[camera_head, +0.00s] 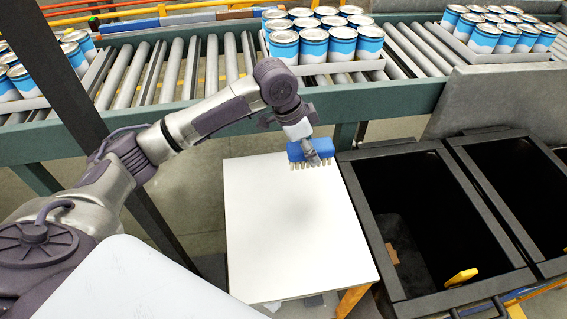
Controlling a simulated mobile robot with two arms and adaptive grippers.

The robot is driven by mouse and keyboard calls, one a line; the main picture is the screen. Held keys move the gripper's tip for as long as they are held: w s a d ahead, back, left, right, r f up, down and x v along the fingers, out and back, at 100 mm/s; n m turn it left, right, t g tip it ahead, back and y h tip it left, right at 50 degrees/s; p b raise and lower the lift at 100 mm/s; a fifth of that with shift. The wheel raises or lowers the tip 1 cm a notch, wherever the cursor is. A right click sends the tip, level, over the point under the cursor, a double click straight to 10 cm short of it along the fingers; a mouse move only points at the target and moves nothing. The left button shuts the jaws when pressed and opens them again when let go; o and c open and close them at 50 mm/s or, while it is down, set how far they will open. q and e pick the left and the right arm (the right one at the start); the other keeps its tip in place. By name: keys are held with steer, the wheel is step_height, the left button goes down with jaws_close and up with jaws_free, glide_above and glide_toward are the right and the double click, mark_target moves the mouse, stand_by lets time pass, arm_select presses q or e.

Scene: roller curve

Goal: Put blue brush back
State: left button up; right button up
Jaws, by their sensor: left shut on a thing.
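The blue brush (312,151) has a blue back and a row of pale bristles pointing down. It is above the far right part of a white table (285,225). I cannot tell whether the bristles touch the table top. My left arm comes in from the left, and my left gripper (311,155) is shut on the brush, its fingers partly hidden by the wrist. My right gripper does not show.
A roller conveyor (205,62) runs across the back with trays of blue and white cans (312,44). Two dark open bins (355,200) stand right of the table. A yellow object (461,277) shows at the nearer bin. A dark post (75,95) stands at left. The table's middle is clear.

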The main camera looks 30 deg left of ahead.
arm_select(q)
steer(key=a+f, duration=0.1)
steer(key=a, duration=0.2)
steer(key=w+a+f, duration=0.1)
steer(key=a+f, duration=0.1)
steer(key=w+a+f, duration=0.1)
steer(key=a+f, duration=0.1)
steer(key=a, duration=0.1)
steer(key=shift+a+p, duration=0.3)
steer(key=shift+p, duration=0.1)
steer(key=shift+w+a+f, duration=0.15)
steer(key=shift+a+f, duration=0.1)
steer(key=shift+f, duration=0.55)
steer(key=shift+f+p, duration=0.3)
steer(key=shift+f, duration=1.2)
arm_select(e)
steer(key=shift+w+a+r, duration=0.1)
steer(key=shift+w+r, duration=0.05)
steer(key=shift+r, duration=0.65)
arm_select(q)
steer(key=o, duration=1)
steer(key=shift+f, duration=0.15)
steer(key=b+v, duration=0.1)
steer(key=v, duration=1.1)
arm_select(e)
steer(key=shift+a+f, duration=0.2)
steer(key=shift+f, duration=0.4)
